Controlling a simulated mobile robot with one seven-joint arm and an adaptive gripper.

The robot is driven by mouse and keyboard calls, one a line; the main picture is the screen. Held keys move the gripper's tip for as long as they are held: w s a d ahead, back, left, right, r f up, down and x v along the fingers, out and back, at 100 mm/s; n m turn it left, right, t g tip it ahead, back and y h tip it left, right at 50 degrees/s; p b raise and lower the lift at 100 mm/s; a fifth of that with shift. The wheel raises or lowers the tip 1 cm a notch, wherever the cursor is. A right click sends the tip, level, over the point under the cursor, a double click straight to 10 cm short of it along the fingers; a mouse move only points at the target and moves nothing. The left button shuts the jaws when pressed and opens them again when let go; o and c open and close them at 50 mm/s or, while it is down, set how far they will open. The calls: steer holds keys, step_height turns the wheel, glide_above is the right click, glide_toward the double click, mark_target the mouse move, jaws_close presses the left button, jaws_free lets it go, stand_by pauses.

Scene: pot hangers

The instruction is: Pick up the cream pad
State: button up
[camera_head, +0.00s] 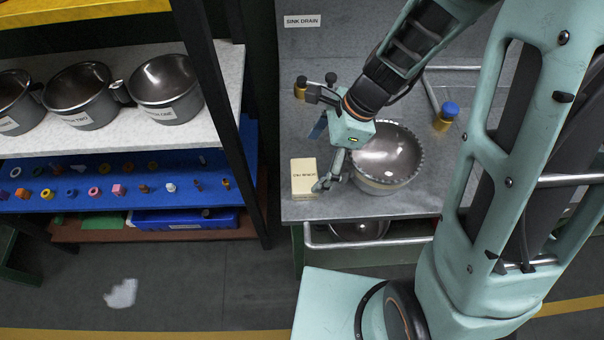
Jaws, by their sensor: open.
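The cream pad (304,176) is a small pale block with dark lettering on it. It lies near the front left corner of the grey bench top. My gripper (325,184) is open, with its fingertips low at the right edge of the pad. Whether a finger touches the pad cannot be told from this view. One finger partly overlaps the pad's right side in the picture. The gripper's body hangs from the arm, above and to the right of the pad.
A metal bowl (388,158) with a beaded rim stands close to the right of my gripper. A blue-capped brass jar (445,117) stands farther right on the grey bench (440,192). A rail (370,243) runs along its front. A shelf with pots (165,82) is at left.

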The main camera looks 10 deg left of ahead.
mark_target(305, 175)
steer(key=shift+w+b+x, duration=0.2)
steer(key=shift+b+x, duration=0.05)
steer(key=shift+x, duration=1.7)
steer(key=shift+w+b+x, duration=0.2)
steer(key=shift+x, duration=1.8)
steer(key=shift+d+f, duration=0.1)
steer(key=shift+d, duration=0.1)
steer(key=shift+c, duration=0.7)
steer(key=c, duration=1)
